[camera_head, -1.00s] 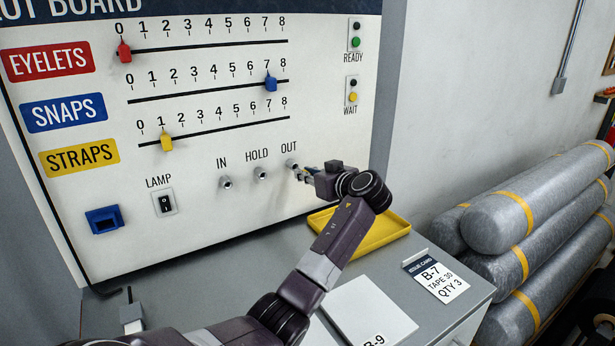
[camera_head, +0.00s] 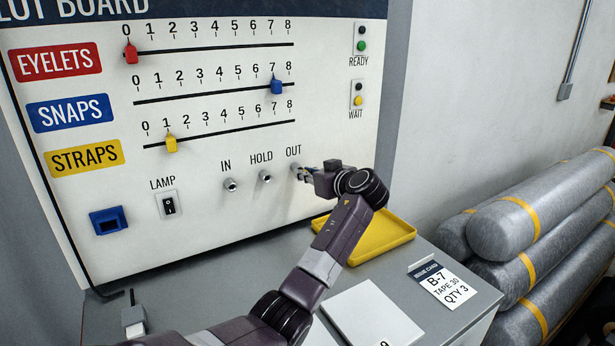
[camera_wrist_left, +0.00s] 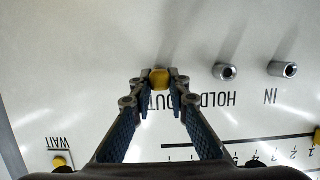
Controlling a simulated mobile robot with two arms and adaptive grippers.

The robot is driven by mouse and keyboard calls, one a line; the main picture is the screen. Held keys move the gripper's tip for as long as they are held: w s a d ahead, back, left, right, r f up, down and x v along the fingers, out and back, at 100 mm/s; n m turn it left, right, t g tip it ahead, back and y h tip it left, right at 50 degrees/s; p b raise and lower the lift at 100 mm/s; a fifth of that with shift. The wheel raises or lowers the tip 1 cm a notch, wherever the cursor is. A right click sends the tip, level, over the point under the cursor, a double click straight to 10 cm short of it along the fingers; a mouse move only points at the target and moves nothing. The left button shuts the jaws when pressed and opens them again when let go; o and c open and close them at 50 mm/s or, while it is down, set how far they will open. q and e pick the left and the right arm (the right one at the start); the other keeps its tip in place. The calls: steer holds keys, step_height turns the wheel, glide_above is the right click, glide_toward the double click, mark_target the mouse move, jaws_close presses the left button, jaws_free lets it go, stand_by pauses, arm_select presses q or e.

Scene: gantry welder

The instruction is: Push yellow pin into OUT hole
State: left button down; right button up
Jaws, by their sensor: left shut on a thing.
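My left gripper (camera_head: 304,174) is at the OUT hole of the white board (camera_head: 200,180). In the left wrist view, the left gripper (camera_wrist_left: 160,88) is shut on the yellow pin (camera_wrist_left: 159,77), whose yellow end shows between the fingertips. The pin lines up with the OUT socket, which it and the fingers hide, so I cannot tell how deep it sits. The HOLD hole (camera_head: 265,176) and IN hole (camera_head: 231,184) are empty metal sockets to the left; in the wrist view they lie to the right. My right gripper is not in view.
A yellow tray (camera_head: 385,243) lies on the grey bench top (camera_head: 225,280) below my left wrist. Sliders, a lamp switch (camera_head: 169,204) and a blue socket (camera_head: 108,220) are on the board. Wrapped grey rolls (camera_head: 530,210) are stacked at the right. Cards lie on the bench.

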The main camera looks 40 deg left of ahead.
arm_select(q)
steer(key=shift+a, duration=0.15)
steer(key=c, duration=1.8)
jaws_free()
steer(key=shift+o, duration=0.2)
steer(key=v, duration=1.2)
